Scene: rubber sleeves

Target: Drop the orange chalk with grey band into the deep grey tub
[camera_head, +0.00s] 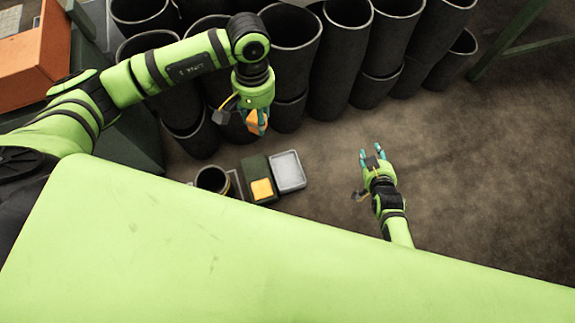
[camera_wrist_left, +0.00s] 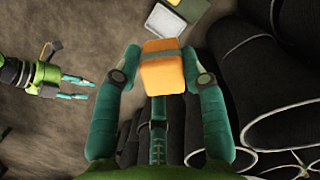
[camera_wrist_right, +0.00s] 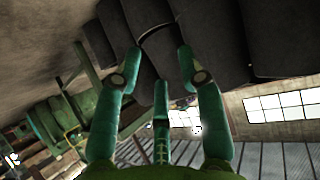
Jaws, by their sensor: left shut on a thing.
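The orange chalk (camera_wrist_left: 163,76) is a block with a greyish band across it. My left gripper (camera_wrist_left: 160,72) is shut on it, with fingers on both sides; the chalk (camera_head: 256,122) hangs in the air beyond the containers in the head view. A grey rectangular tub (camera_head: 303,176) with a pale inside stands on the floor nearer the robot. A pale-cornered container also shows at the top of the left wrist view (camera_wrist_left: 164,20). I cannot tell how deep it is. My right gripper (camera_head: 373,152) is open and empty over the floor at the right.
A dark green container (camera_head: 252,166) with a yellow patch stands beside the tub. A dark round pot (camera_head: 213,180) is left of it. Stacked black sleeves (camera_head: 340,55) line the back. An orange box (camera_head: 35,60) is at the far left. Floor at the right is clear.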

